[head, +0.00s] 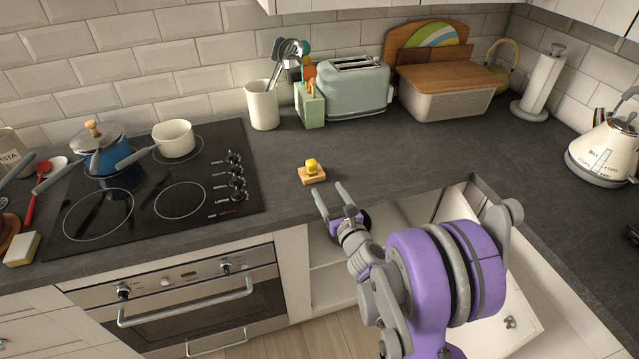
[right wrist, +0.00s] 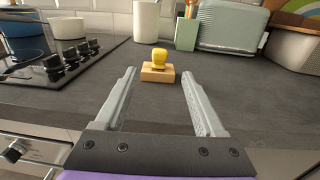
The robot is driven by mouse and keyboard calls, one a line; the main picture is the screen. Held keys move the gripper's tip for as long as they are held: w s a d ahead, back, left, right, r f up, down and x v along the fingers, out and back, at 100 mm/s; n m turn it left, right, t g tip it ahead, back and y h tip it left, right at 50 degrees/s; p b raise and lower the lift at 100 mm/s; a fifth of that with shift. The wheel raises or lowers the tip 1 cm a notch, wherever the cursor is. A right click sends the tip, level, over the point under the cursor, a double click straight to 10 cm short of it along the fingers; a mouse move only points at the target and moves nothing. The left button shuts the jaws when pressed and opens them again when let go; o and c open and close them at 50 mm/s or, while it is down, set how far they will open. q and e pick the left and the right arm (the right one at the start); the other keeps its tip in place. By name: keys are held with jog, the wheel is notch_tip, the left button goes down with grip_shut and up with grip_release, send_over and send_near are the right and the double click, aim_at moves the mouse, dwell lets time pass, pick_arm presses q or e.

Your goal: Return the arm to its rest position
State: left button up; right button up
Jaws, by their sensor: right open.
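My right gripper (head: 334,200) is open and empty at the front edge of the worktop, with its fingers pointing toward the back wall. The right wrist view shows its two fingers (right wrist: 162,100) spread apart with nothing between them. Beyond the fingertips, a small yellow object (head: 312,165) sits on a small wooden block (head: 312,176) on the slate worktop. In the right wrist view the yellow object (right wrist: 158,58) and the block (right wrist: 158,73) stand just past the fingertips, apart from them. My left gripper does not show in the head view.
A black hob (head: 140,200) with a blue pot (head: 98,155) and a cream pan (head: 174,138) is at left. A utensil jar (head: 262,105), a toaster (head: 350,88), a bread bin (head: 448,92) and a kettle (head: 602,150) stand behind and right. An open cupboard (head: 325,278) lies below my right arm.

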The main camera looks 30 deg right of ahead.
jog(key=s+a+r+n+g+y, duration=0.1)
jog(key=s+a+n+g+y, duration=0.2)
jog(key=a+n, duration=0.75)
jog(key=s+a+r+n+g+y, duration=0.1)
jog(key=s+a+r+n+y, duration=0.3)
jog(key=a+n, duration=0.6)
jog(key=s+a+f+n+g, duration=0.2)
jog(key=s+f+n+g, duration=0.4)
jog(key=s+n, duration=0.4)
jog(key=s+d+f+n+g+h, duration=0.2)
jog(key=s+d+f+n+h, duration=0.1)
jog(key=s+n, duration=0.4)
jog(key=shift+s+d+n+h+p, duration=0.35)
jog(key=shift+s+d, duration=0.15)
jog(key=shift+d, duration=0.1)
